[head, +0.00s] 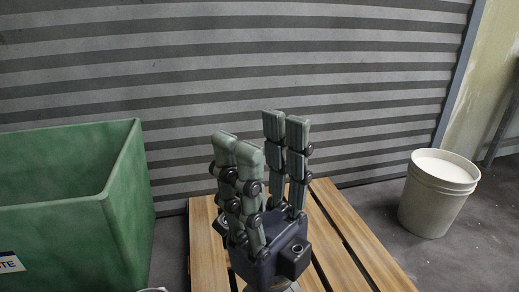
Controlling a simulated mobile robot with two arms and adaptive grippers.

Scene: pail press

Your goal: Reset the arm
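My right gripper (261,134) is in the middle of the head view, raised above a slatted wooden surface (348,232). Its green-grey fingers point up and stand apart, with a clear gap between the two sides. Nothing is held between them. My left gripper is not in view. A white pail (432,205) stands upright on the floor to the right, well apart from the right gripper. Its top looks filled or covered with something white; I cannot tell which.
A large green bin (128,195) with a partly visible label stands at the left. A grey corrugated wall (350,75) closes off the back. Dark floor is free between the wooden slats and the pail. A small pale edge (153,290) shows at the bottom.

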